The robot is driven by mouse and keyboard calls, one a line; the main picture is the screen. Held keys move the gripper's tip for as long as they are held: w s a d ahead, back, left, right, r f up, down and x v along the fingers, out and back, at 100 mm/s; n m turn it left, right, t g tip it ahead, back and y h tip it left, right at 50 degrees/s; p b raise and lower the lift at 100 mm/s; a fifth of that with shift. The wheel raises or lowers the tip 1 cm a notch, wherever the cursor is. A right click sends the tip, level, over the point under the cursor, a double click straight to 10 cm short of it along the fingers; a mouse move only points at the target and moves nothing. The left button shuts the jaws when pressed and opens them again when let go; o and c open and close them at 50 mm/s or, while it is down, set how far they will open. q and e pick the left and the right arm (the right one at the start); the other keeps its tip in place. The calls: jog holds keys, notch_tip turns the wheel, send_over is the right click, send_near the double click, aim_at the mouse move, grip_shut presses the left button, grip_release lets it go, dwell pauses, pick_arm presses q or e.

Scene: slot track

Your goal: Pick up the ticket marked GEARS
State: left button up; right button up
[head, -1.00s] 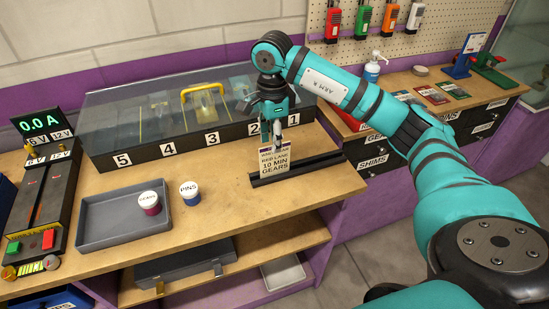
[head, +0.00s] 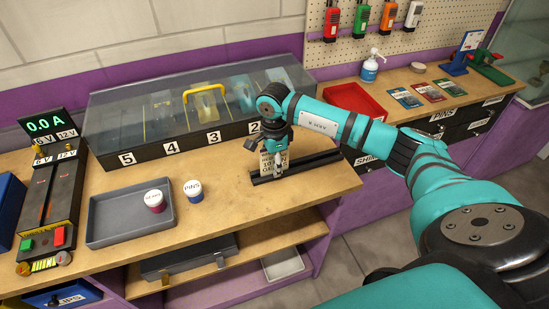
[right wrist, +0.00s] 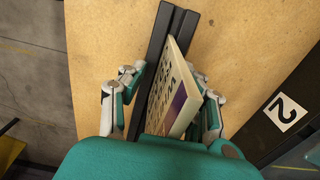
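The cream ticket (head: 267,163) stands in the black slotted rail (head: 322,160) on the wooden bench. In the head view my right gripper (head: 278,168) is down at the ticket and covers much of it, so its full text cannot be read now. In the right wrist view the ticket (right wrist: 176,95) leans in the rail (right wrist: 160,50) between the two fingers of my right gripper (right wrist: 165,98). The fingers are spread. A gap shows between the left finger and the ticket; the right finger is close beside it, contact unclear. My left gripper is out of view.
A clear-lidded case (head: 190,148) with numbered bays stands behind the rail. A red tray (head: 355,99) lies on the right counter.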

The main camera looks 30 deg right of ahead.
jog(key=shift+c, duration=0.4)
grip_shut()
jog(key=shift+r, duration=0.15)
